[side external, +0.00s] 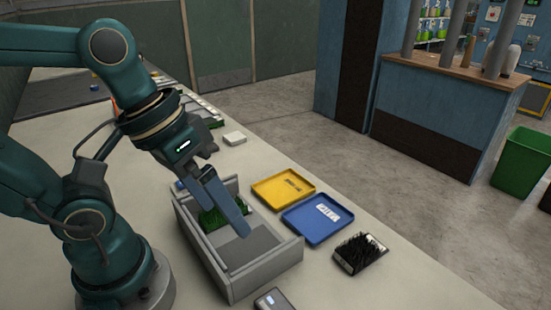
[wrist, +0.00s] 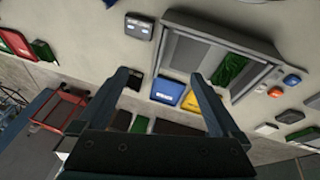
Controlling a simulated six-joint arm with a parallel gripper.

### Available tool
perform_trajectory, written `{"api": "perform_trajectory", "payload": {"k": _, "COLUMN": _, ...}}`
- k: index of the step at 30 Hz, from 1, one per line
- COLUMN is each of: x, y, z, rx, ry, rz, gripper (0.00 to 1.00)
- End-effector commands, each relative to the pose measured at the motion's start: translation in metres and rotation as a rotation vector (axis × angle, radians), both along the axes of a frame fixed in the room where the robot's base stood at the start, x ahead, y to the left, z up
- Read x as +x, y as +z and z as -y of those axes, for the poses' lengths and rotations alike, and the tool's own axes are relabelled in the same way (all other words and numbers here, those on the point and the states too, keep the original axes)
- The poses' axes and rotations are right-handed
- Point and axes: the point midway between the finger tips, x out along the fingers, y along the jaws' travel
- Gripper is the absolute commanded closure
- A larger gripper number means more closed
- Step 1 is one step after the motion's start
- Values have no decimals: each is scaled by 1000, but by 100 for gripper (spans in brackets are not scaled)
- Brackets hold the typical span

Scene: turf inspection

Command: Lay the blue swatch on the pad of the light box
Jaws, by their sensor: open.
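The light box (side external: 222,280) is a grey, open-topped box on the table. It also shows in the wrist view (wrist: 172,32). A grey panel (side external: 262,240) fills part of its inside, and a green turf piece (side external: 211,219) lies inside it; the turf also shows in the wrist view (wrist: 229,69). My gripper (wrist: 163,76) is open and empty, its fingers pointing down over the box in the side view. I cannot make out a separate blue swatch; a blue tray (side external: 318,220) with a white label sits beside the box.
A yellow tray (side external: 283,188) adjoins the blue tray. A black-bristled brush (side external: 361,254) lies right of them, and a small grey device (side external: 273,300) at the front. A white block (side external: 235,138) stands behind the box. Red (wrist: 275,92) and blue (wrist: 291,80) buttons are beside the box.

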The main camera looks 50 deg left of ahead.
Motion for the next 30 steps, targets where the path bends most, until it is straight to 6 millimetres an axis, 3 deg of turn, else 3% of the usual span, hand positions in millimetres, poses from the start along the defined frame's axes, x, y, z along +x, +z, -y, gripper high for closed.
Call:
{"api": "perform_trajectory", "payload": {"k": 9, "x": -11, "y": -11, "z": 64, "rx": -304, "ry": 99, "rz": -502, "gripper": 0}}
{"api": "perform_trajectory", "payload": {"k": 18, "x": -10, "y": -26, "z": 114, "rx": -488, "ry": 235, "rz": -981, "gripper": 0}}
{"api": "perform_trajectory", "payload": {"k": 24, "x": -10, "y": -48, "z": 137, "rx": -537, "ry": 336, "rz": -1249, "gripper": 0}}
{"api": "perform_trajectory", "payload": {"k": 30, "x": -19, "y": -72, "z": 143, "rx": -513, "ry": 389, "rz": -1387, "gripper": 0}}
